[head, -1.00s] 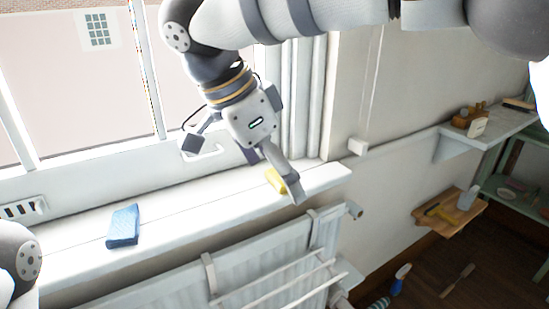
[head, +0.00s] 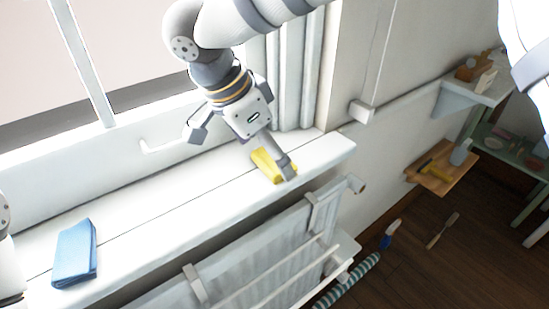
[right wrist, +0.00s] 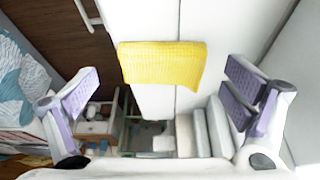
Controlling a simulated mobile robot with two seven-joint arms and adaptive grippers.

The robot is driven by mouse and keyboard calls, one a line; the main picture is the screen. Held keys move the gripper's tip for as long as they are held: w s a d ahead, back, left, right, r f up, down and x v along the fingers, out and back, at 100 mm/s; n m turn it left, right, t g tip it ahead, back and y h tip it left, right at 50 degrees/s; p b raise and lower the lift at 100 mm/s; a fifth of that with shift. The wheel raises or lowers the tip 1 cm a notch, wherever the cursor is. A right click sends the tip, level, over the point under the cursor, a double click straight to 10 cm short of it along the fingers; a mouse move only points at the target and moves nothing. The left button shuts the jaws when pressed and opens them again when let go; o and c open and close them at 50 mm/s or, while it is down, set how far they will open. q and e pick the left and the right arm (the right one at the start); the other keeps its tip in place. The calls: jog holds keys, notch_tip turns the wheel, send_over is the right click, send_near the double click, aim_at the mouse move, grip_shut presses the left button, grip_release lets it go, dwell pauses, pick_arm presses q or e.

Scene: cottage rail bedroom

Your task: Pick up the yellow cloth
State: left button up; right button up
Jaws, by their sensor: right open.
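The yellow cloth (head: 266,166) lies folded on the white windowsill (head: 180,210), near its right end. My right gripper (head: 284,172) is over the cloth in the head view and partly hides it. In the right wrist view the yellow cloth (right wrist: 162,64) shows between the two widely spread fingers of my right gripper (right wrist: 160,100), apart from both. That gripper is open and empty. I cannot make out my left gripper; only a bit of my left arm shows at the left edge of the head view.
A folded blue cloth (head: 75,252) lies on the sill to the left. A radiator (head: 270,255) with a rail is below the sill. A wooden board (head: 440,176) and a wall shelf (head: 470,98) are at the right. The sill between the cloths is clear.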

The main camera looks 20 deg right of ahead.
jog(key=shift+x, duration=0.75)
jog(key=shift+w, duration=0.1)
jog(key=c, duration=1.1)
notch_tip(320, 180, up, 4)
jog(key=shift+a+f, duration=0.1)
jog(key=shift+f, duration=0.1)
pick_arm(q)
jog(key=shift+w+r+t+p, duration=0.5)
jog(key=shift+w+r+p, duration=0.35)
jog(key=shift+w+r, duration=0.3)
pick_arm(e)
jog(key=s+a+r, duration=0.3)
jog(key=s+r, duration=0.6)
jog(key=s, duration=0.4)
jog(key=shift+s+r, duration=0.25)
jog(key=shift+s, duration=0.1)
pick_arm(q)
jog(key=shift+f, duration=0.1)
pick_arm(e)
jog(key=shift+a, duration=0.1)
